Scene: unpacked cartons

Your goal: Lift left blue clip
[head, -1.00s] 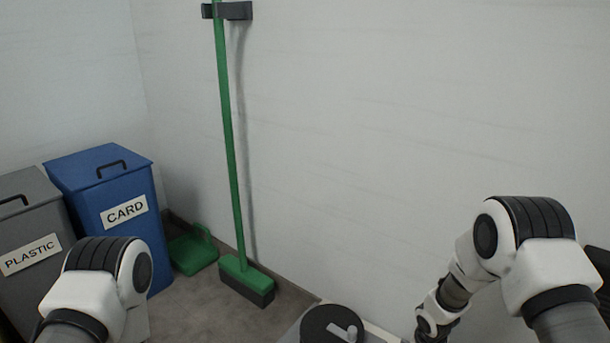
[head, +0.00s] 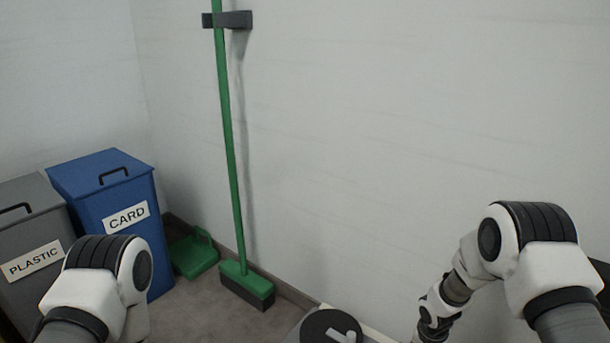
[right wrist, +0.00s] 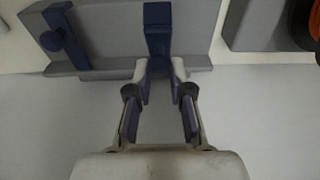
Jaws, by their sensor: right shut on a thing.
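In the right wrist view my right gripper (right wrist: 158,90) is shut on the lower end of a blue clip (right wrist: 157,30). This clip stands at the middle of a grey block (right wrist: 110,30), its lower end between the fingertips. A second blue clip (right wrist: 66,38), with a round knob, sits on the left part of the same block, apart from my fingers. I cannot tell whether the held clip is clear of the block. The head view shows neither clip. My left gripper is out of view; only arm links show there.
A dark round object (head: 328,328) with a light piece on top is at the bottom of the head view. A blue CARD bin (head: 105,185), grey PLASTIC bin (head: 25,225), green broom (head: 232,170) and dustpan (head: 195,253) stand left. A dark object (right wrist: 270,25) is right of the block.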

